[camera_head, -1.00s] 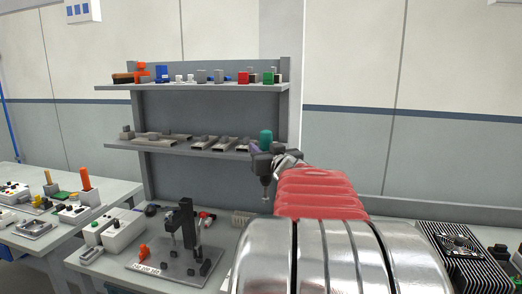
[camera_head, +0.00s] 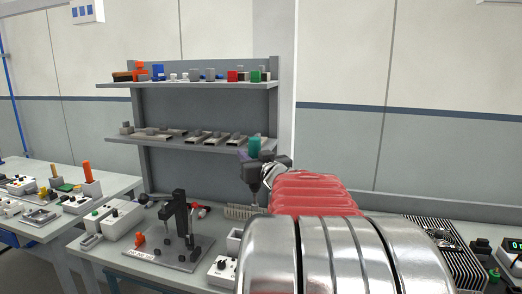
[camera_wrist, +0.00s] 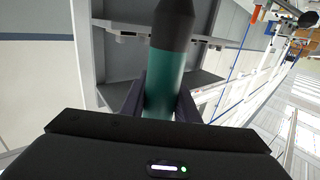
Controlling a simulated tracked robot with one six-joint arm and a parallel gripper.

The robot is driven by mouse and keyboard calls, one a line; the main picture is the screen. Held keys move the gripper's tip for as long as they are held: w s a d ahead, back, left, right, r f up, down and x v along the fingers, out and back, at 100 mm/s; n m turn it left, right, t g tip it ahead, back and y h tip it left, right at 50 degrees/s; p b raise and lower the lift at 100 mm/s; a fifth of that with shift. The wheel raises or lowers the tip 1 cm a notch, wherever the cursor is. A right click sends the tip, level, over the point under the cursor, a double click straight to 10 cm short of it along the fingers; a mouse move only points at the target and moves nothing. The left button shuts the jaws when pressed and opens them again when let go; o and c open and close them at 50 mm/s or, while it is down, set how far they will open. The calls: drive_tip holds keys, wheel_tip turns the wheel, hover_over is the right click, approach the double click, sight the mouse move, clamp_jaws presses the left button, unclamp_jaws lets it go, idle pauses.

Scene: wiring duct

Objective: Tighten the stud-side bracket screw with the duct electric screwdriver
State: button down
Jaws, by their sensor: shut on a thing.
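My gripper (camera_head: 256,160) is shut on the electric screwdriver, which has a teal body (camera_head: 254,146) and a dark end. In the wrist view the teal-and-black screwdriver (camera_wrist: 168,70) stands between the two dark fingers of my gripper (camera_wrist: 163,95). In the head view it is held upright in the air, with a thin shaft pointing down above the bench. A pale slotted wiring duct piece (camera_head: 240,212) lies on the bench below, partly behind my arm. The stud-side bracket and its screw cannot be made out.
A black fixture on a grey plate (camera_head: 150,257) stands on the bench left of my arm. A grey shelf rack (camera_head: 200,87) with small parts stands behind. A side table (camera_head: 115,186) with devices is at the left. A black finned unit (camera_head: 440,250) is at the right.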

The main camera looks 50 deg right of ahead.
drive_tip(key=w+a+f+n+t+y, duration=0.1)
drive_tip(key=w+a+f+n+y, duration=0.15)
drive_tip(key=w+a+f, duration=0.75)
drive_tip(key=w+a+f+n+y, duration=0.1)
drive_tip(key=a+f+y, duration=0.1)
drive_tip(key=a+f, duration=0.5)
drive_tip(key=w+a+f+n+y, duration=0.1)
drive_tip(key=a+f, duration=0.6)
drive_tip(key=a, duration=0.9)
drive_tip(key=w+a+f+n+t+y, duration=0.1)
drive_tip(key=a+f+y, duration=0.2)
drive_tip(key=a+f, duration=0.4)
drive_tip(key=a, duration=0.5)
drive_tip(key=shift+w+a+f, duration=0.15)
drive_tip(key=shift+w+f, duration=0.2)
drive_tip(key=shift+f, duration=0.05)
drive_tip(key=shift+a, duration=0.1)
